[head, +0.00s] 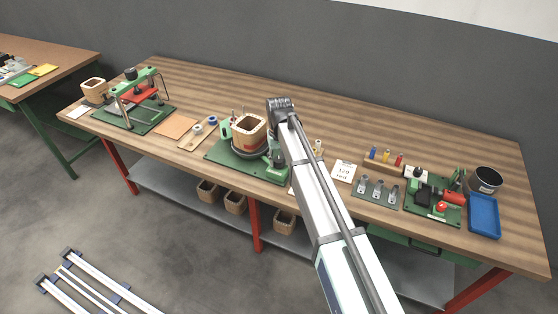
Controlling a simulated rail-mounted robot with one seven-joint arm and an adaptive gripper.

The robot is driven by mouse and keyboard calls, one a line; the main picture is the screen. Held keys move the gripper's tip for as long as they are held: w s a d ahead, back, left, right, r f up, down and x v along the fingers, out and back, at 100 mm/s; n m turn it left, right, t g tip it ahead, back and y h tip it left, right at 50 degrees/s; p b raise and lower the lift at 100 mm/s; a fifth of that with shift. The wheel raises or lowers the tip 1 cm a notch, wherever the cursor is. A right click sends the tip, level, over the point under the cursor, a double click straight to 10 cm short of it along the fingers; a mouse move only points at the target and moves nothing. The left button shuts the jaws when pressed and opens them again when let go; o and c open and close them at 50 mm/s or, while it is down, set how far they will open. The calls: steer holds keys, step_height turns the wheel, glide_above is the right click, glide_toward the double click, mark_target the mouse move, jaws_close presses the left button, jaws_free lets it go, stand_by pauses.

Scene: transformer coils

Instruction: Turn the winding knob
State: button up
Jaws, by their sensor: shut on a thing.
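The winding fixture stands mid-table on a green base plate (217,151). It carries a square wooden coil former (249,130) on a dark round turntable. A green housing (276,163) stands at its right side, partly behind my arm. I cannot make out the winding knob; it may be hidden there. My arm crosses the picture from the lower right up to a dark joint just right of and beyond the former. My gripper's fingers do not show; the arm appears to hide them, so their contact cannot be seen.
A green clamp fixture (141,110) stands at the left. To the right are a white card (343,171), a terminal plate (377,191), a green press-like fixture (437,198), a blue tray (484,216) and a dark pot (486,180). The table's back strip is clear.

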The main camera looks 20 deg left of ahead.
mark_target(279, 159)
steer(key=m, duration=0.5)
steer(key=shift+m, duration=0.4)
steer(key=shift+w+m+b, duration=0.1)
steer(key=shift+m+b, duration=0.2)
steer(key=shift+m, duration=0.5)
stand_by(2.9)
steer(key=o, duration=1.1)
step_height(279, 159, up, 12)
steer(key=shift+r, duration=0.1)
